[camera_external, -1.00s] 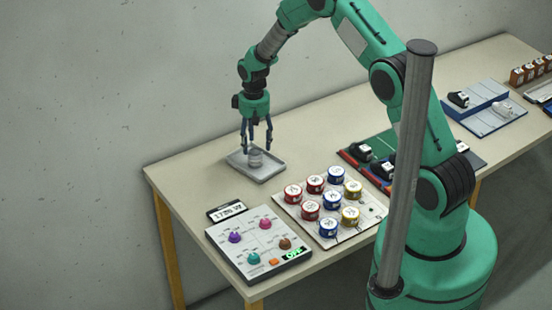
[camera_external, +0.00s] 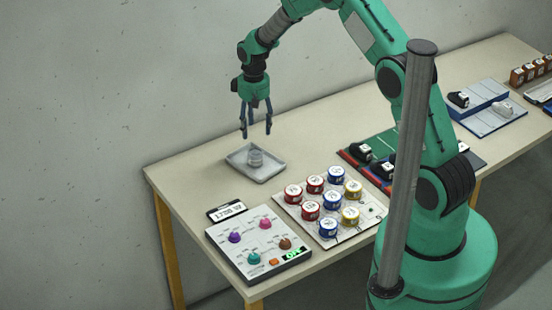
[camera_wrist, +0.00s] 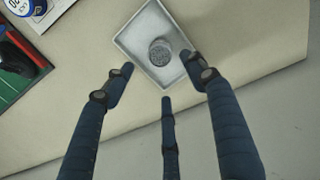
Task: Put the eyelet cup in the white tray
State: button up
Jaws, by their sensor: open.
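The eyelet cup, a small grey cup (camera_external: 255,158), stands upright in the white tray (camera_external: 272,176) near the table's far left part. In the wrist view the cup (camera_wrist: 160,52) appears round from above, inside the tray (camera_wrist: 131,39), with speckled grey contents or top. My gripper (camera_external: 256,132) is above the tray, its fingers spread, empty and apart from the cup.
A control panel with coloured knobs (camera_external: 260,243) and a small display (camera_external: 227,211) stand at the table's front left. A board with several red, blue and yellow tins (camera_external: 322,203) is right of them. Green and blue trays with black items (camera_external: 362,152) lie farther right.

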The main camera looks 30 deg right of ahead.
dwell(0.3)
jog(key=s+d+r+t, duration=0.1)
jog(key=s+r, duration=0.5)
jog(key=r, duration=0.4)
jog(key=s+d+r+m+t, duration=0.1)
jog(key=s+r, duration=0.4)
jog(key=r, duration=0.6)
jog(key=s+d+r+t, duration=0.1)
jog(key=s+d+r, duration=0.1)
jog(key=s+r, duration=0.6)
jog(key=s+r+t, duration=0.1)
jog(key=s+r, duration=0.2)
jog(key=s, duration=0.6)
jog(key=s+d+r+m, duration=0.1)
jog(key=s+r, duration=0.3)
jog(key=s, duration=0.5)
jog(key=s+d+r+t, duration=0.1)
jog(key=s+r, duration=0.3)
jog(key=s, duration=0.5)
jog(key=shift+m+t, duration=0.3)
jog(key=shift+s, duration=0.1)
notch_tip(320, 180, down, 8)
jog(key=b, duration=0.8)
jog(key=shift+r, duration=0.15)
